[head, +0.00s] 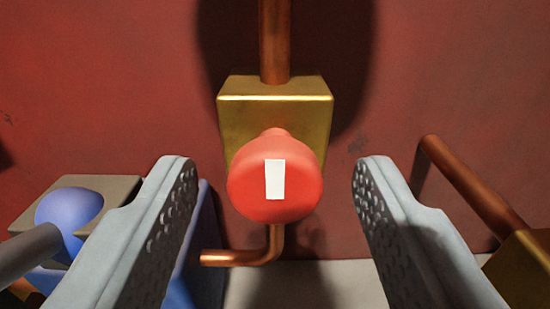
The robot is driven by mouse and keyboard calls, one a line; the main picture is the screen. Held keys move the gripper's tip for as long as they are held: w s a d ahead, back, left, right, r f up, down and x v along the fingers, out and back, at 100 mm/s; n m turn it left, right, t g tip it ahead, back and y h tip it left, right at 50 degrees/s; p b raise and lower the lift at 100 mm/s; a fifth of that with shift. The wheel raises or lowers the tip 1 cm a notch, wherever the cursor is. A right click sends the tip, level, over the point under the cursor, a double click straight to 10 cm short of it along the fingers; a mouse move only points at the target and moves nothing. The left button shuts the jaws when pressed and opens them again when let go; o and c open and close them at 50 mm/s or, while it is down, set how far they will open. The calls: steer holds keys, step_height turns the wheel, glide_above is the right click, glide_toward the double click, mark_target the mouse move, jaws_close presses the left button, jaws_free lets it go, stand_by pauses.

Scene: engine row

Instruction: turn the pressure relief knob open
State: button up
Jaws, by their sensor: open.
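The pressure relief knob (296,193) is a round red knob in the middle of the head view. It has a white mark on its face, standing nearly upright. It sits on the front of a brass block (300,100). My gripper (274,172) is open. Its two grey, dimpled fingers stand to the left and right of the knob, with a gap on each side. Neither finger appears to touch it. How deep the fingertips reach relative to the knob is hard to tell.
A copper pipe (275,45) enters the block from above, and a bent one (245,258) leaves below. Behind is a red wall (100,80). At left are a blue ball (70,212) and a grey rod (28,252). At right is another copper pipe (470,185).

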steer(key=shift+w, duration=0.1)
steer(key=shift+c, duration=0.4)
steer(key=c, duration=0.9)
steer(key=shift+n, duration=0.3)
steer(key=n, duration=0.4)
steer(key=shift+n, duration=0.3)
steer(key=n, duration=0.5)
steer(key=shift+a, duration=0.15)
steer(key=shift+f, duration=0.1)
